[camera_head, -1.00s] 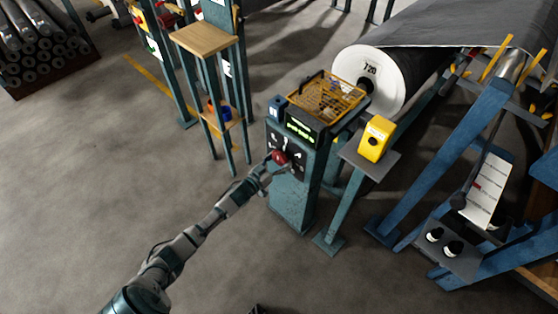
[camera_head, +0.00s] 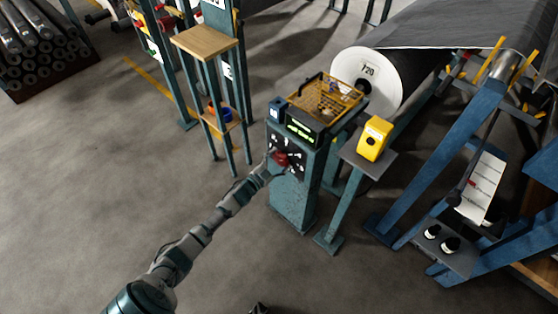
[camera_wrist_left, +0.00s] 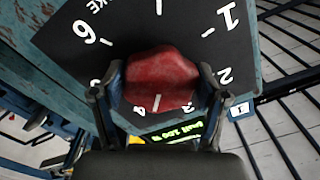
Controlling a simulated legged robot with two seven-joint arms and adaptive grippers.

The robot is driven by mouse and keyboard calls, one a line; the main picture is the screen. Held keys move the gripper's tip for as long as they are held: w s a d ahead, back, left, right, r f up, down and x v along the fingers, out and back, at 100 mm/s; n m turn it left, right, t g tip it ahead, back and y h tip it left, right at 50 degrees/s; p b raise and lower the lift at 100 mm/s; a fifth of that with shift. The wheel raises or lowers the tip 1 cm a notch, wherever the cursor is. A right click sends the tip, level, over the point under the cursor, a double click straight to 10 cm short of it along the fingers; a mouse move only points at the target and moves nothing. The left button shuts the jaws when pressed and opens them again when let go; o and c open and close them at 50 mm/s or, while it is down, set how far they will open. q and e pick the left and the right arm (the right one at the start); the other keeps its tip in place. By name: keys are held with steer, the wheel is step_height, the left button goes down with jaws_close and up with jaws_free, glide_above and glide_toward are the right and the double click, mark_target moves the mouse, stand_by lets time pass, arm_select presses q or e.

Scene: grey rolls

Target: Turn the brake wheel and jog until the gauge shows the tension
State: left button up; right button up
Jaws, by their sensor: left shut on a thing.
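The red brake wheel (camera_head: 281,159) sits on the dark front panel of a teal pedestal (camera_head: 293,200). My left gripper (camera_head: 274,160) is at the wheel. In the left wrist view, my left gripper (camera_wrist_left: 160,90) has a finger on each side of the red wheel (camera_wrist_left: 160,72) and is shut on it. White digits and tick marks ring the wheel on a black dial (camera_wrist_left: 105,28). A display with green text (camera_head: 301,128) tops the pedestal; its reading is too small to tell. A dark piece at the bottom edge (camera_head: 259,309) may be my right gripper.
A yellow box (camera_head: 374,138) stands on a post right of the pedestal. A large roll marked 720 (camera_head: 351,67) and blue frames (camera_head: 440,165) fill the right.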

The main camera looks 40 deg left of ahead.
arm_select(q)
steer(key=shift+a+f+m, duration=0.1)
steer(key=shift+m, duration=1.6)
steer(key=shift+f, duration=0.1)
steer(key=o, duration=1.2)
steer(key=shift+c, duration=0.2)
steer(key=shift+s, duration=0.1)
steer(key=s, duration=1.1)
steer(key=shift+s+a, duration=0.4)
steer(key=shift+a, duration=0.05)
steer(key=shift+f, duration=0.1)
